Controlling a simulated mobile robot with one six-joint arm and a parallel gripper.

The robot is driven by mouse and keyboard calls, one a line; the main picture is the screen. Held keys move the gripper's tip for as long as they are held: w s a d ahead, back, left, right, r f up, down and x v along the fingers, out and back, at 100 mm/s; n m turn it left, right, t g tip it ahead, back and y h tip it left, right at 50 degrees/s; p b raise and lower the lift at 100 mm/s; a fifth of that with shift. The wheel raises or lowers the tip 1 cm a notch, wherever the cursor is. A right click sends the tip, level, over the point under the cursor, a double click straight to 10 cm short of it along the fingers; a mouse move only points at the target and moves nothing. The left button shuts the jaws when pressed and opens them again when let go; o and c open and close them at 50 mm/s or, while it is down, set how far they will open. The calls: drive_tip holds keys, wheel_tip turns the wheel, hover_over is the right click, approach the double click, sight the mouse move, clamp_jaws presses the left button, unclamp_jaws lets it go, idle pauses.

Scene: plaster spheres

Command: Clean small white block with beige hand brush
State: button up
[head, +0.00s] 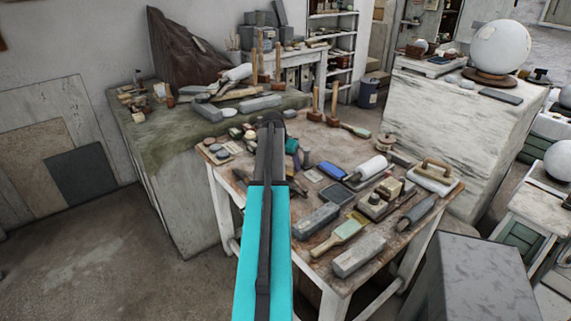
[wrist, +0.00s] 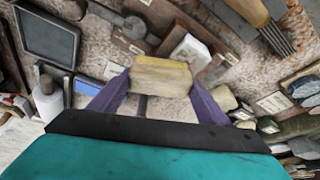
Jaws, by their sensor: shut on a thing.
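My gripper (wrist: 160,84) has its two purple fingers on either side of a beige, yellowish block-like thing, which looks like the beige hand brush (wrist: 161,74). It is held between the fingers over the cluttered table. A small white block (wrist: 190,52) shows just beyond it, at its upper right. I cannot tell whether the two touch. In the head view my arm reaches out over the far left part of the table, and it hides the gripper and the held brush.
The wooden table (head: 308,262) is crowded with tools, grey blocks, a white roller (head: 370,167) and a green-ended brush (head: 340,236). A stone bench (head: 160,158) adjoins at the left. A white plinth (head: 430,110) bears a large sphere (head: 500,47) at the right.

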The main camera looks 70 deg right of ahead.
drive_tip(key=shift+w, duration=0.15)
drive_tip(key=shift+w+d, duration=0.15)
drive_tip(key=shift+w, duration=0.8)
drive_tip(key=shift+w, duration=0.15)
drive_tip(key=shift+w+d, duration=0.15)
drive_tip(key=shift+w, duration=0.8)
drive_tip(key=shift+s+r, duration=0.35)
drive_tip(key=shift+s, duration=0.2)
drive_tip(key=shift+s+r, duration=0.35)
drive_tip(key=shift+s, duration=0.2)
drive_tip(key=shift+p, duration=0.3)
drive_tip(key=shift+r+p, duration=0.55)
drive_tip(key=shift+r, duration=0.75)
drive_tip(key=shift+r, duration=0.1)
